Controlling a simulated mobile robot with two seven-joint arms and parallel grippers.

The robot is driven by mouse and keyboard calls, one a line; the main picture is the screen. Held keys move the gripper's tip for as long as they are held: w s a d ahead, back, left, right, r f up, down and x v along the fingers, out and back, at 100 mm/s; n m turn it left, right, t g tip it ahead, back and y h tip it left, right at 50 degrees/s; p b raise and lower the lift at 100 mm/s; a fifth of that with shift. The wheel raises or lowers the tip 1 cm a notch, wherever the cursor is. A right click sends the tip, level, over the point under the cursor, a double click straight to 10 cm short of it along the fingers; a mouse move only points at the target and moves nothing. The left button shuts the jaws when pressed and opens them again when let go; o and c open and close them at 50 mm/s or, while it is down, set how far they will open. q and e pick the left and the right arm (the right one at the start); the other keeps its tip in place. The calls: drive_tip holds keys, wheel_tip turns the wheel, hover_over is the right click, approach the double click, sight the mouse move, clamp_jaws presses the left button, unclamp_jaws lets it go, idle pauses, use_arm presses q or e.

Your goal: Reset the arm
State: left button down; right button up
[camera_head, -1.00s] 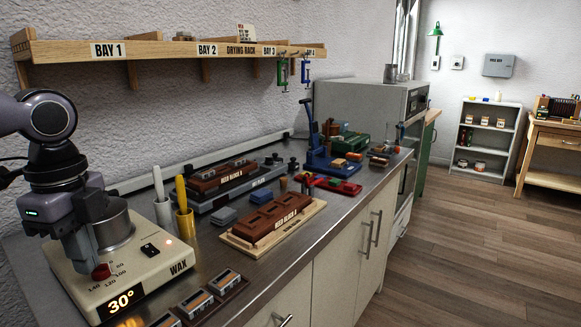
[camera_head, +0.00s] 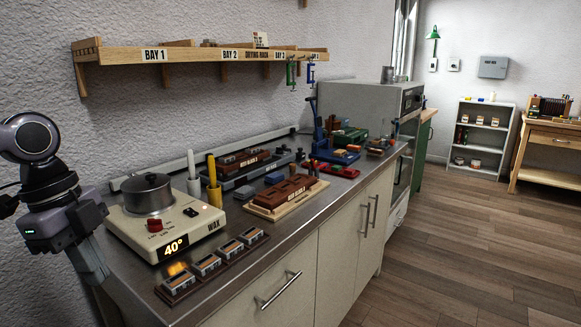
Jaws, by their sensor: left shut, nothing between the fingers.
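My left gripper (camera_head: 92,268) hangs at the left edge of the camera_head view, pointing down. It is shut and empty, in front of and to the left of the wax heater (camera_head: 170,232). The heater is a cream box with a metal pot (camera_head: 147,195) on top, a red knob (camera_head: 155,226) and a display (camera_head: 174,247) reading 40°. The gripper appears apart from the knob. My right gripper is not in view.
A tray of several small blocks (camera_head: 207,264) lies along the counter's front edge. White and yellow sticks stand in holders (camera_head: 214,195) beside the heater. A brown block on a wooden board (camera_head: 287,195) sits farther right. A shelf (camera_head: 115,54) runs above the counter.

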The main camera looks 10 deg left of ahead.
use_arm(q)
wheel_tip(320, 180, down, 18)
drive_tip(key=n+t+h+p, duration=0.45)
drive_tip(key=n+t, duration=0.45)
drive_tip(key=t, duration=0.5)
drive_tip(key=s+d+f+n+g+y+p, duration=0.3)
drive_tip(key=s+d+f+n, duration=0.3)
drive_tip(key=s+d+f, duration=0.4)
drive_tip(key=d+f+g+y, duration=0.1)
drive_tip(key=d+f, duration=0.1)
drive_tip(key=d, duration=0.1)
drive_tip(key=shift+d+f+n+y, duration=0.25)
drive_tip(key=shift+d+n+y, duration=0.05)
drive_tip(key=shift+d+y, duration=0.1)
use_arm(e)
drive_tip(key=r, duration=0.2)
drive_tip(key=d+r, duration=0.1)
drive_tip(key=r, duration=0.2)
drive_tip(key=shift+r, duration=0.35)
use_arm(q)
drive_tip(key=shift+w, duration=0.1)
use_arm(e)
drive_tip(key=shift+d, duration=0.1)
